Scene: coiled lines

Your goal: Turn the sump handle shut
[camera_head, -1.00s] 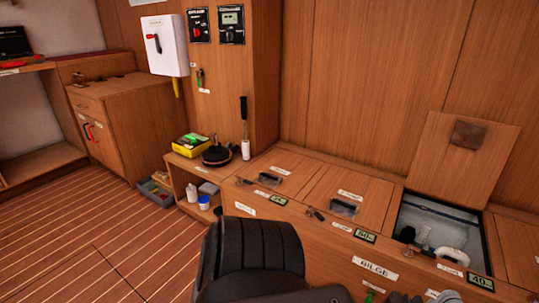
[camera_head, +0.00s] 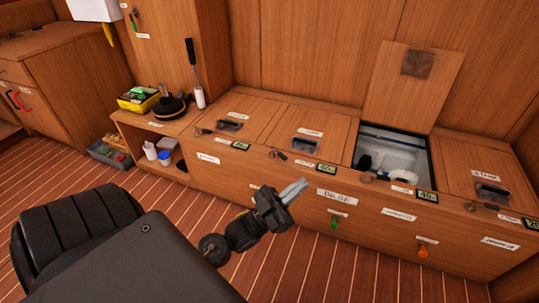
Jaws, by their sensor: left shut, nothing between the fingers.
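A green handle (camera_head: 334,222) hangs on the wooden bench front, under the label reading BILGE. An orange handle (camera_head: 423,251) sits farther right on the same front, under a label too small to read. I cannot tell from the labels which one is the sump handle. My left gripper (camera_head: 301,185) is shut and empty. In the picture it is left of the green handle and a little higher, apart from it. My right gripper is not in view.
The wooden bench (camera_head: 262,187) runs along the wall. One hatch lid (camera_head: 410,90) stands open over a bin (camera_head: 400,150) with items inside. A black seat (camera_head: 80,225) is at lower left. Striped floor (camera_head: 300,275) is clear before the bench.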

